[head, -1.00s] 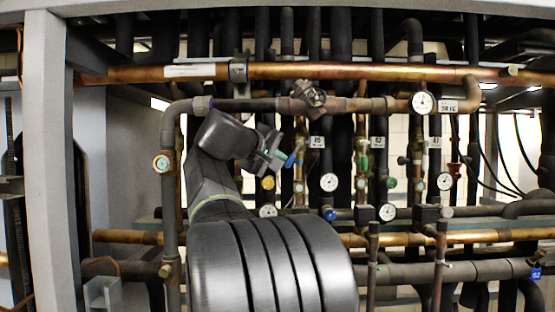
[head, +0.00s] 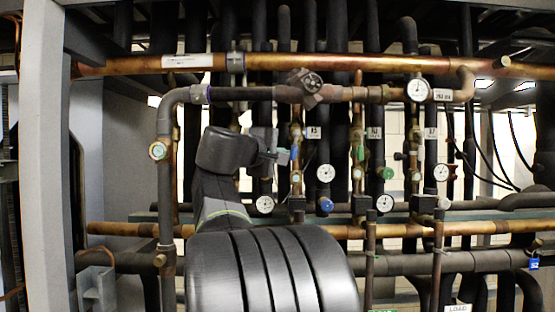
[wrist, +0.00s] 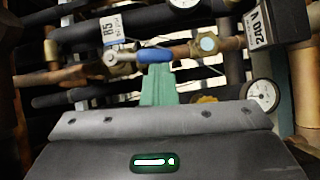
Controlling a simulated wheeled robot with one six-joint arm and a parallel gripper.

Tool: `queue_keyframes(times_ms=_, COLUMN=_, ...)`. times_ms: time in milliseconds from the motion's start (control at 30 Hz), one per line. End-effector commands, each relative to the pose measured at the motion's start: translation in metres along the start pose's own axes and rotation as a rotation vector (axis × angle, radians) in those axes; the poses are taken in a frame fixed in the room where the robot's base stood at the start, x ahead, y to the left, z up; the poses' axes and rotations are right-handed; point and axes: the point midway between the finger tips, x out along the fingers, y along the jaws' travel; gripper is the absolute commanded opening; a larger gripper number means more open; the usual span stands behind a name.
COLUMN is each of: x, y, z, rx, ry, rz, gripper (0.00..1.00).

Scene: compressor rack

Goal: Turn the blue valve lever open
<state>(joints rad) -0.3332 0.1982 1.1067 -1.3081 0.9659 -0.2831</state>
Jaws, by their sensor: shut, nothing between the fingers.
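The blue valve lever (wrist: 155,52) shows in the wrist view just past my fingertips, with a silver end at its left by the valve. It lies roughly along its copper pipe.
A tag reading R5 (wrist: 109,28) and a brass fitting (wrist: 208,44) sit near the lever. A gauge (wrist: 262,94) is at the right of the wrist view. Thick black pipes (head: 339,110) stand close behind. A grey post (head: 45,150) rises at the far left.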

Motion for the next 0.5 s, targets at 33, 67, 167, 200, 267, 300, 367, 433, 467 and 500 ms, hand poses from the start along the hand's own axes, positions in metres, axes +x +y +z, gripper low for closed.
queue_keyframes(times_ms=33, x=0.0011, y=-0.0023, z=0.0016, rx=0.004, ry=-0.001, rz=-0.002, gripper=0.00)
queue_keyframes(times_ms=67, x=0.0015, y=-0.0025, z=0.0021, rx=0.003, ry=-0.001, rz=-0.002, gripper=0.00)
queue_keyframes(times_ms=167, x=0.0026, y=-0.0030, z=0.0036, rx=0.003, ry=-0.001, rz=-0.003, gripper=0.00)
queue_keyframes(times_ms=200, x=0.0030, y=-0.0031, z=0.0041, rx=0.004, ry=-0.001, rz=-0.003, gripper=0.00)
queue_keyframes(times_ms=267, x=0.0034, y=-0.0033, z=0.0047, rx=0.004, ry=-0.001, rz=-0.003, gripper=0.00)
queue_keyframes(times_ms=300, x=0.0036, y=-0.0033, z=0.0050, rx=0.004, ry=-0.001, rz=-0.003, gripper=0.00)
queue_keyframes(times_ms=367, x=0.0039, y=-0.0034, z=0.0053, rx=0.004, ry=-0.001, rz=-0.004, gripper=0.00)
queue_keyframes(times_ms=433, x=0.0040, y=-0.0034, z=0.0055, rx=0.004, ry=-0.001, rz=-0.004, gripper=0.00)
queue_keyframes(times_ms=467, x=0.0041, y=-0.0034, z=0.0056, rx=0.005, ry=-0.001, rz=-0.004, gripper=0.00)
queue_keyframes(times_ms=500, x=0.0041, y=-0.0033, z=0.0056, rx=0.005, ry=-0.001, rz=-0.004, gripper=0.00)
